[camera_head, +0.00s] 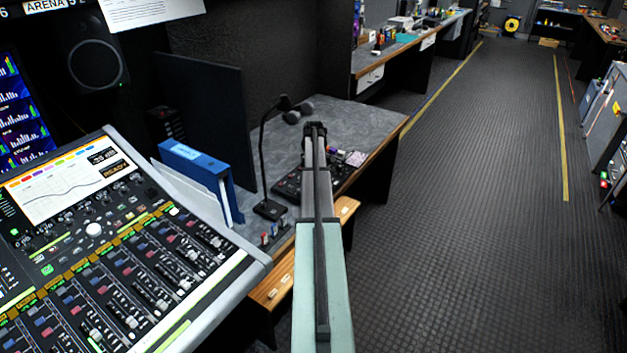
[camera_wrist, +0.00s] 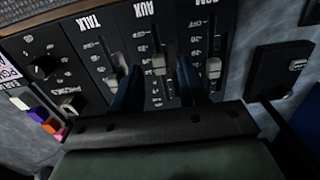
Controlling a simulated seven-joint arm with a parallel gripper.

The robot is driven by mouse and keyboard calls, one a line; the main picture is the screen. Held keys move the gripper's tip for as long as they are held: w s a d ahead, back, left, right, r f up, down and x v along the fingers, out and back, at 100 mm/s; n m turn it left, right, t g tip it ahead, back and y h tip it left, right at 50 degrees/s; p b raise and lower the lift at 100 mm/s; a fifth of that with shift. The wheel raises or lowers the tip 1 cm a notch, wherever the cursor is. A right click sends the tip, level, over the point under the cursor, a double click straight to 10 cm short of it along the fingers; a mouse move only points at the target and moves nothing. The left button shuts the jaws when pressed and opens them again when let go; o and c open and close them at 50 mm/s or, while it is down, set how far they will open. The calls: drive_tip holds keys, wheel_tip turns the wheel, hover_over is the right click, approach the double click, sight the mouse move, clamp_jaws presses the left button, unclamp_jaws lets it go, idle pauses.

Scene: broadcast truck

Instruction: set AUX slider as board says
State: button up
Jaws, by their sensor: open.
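The small black slider panel (camera_head: 288,186) lies on the grey desk, partly hidden by my arm in the head view. In the wrist view its labels appear upside down. The AUX slider (camera_wrist: 158,64) has a light grey cap in its slot, with small scale marks beside it. My gripper (camera_wrist: 160,90) is open, with one blue finger on either side of the AUX column. The cap shows between and just beyond the fingers; I cannot tell whether they touch it. My gripper also shows in the head view (camera_head: 316,130). I cannot read a board giving the AUX setting.
The TALK slider (camera_wrist: 111,81) and another slider (camera_wrist: 213,68) flank AUX closely. A gooseneck microphone (camera_head: 266,160) and blue binder (camera_head: 195,165) stand left of my arm. A large mixing console (camera_head: 110,260) fills the lower left. The floor at right is clear.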

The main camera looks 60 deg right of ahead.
wheel_tip(320, 180, up, 12)
drive_tip(key=shift+r, duration=0.2)
idle(0.7)
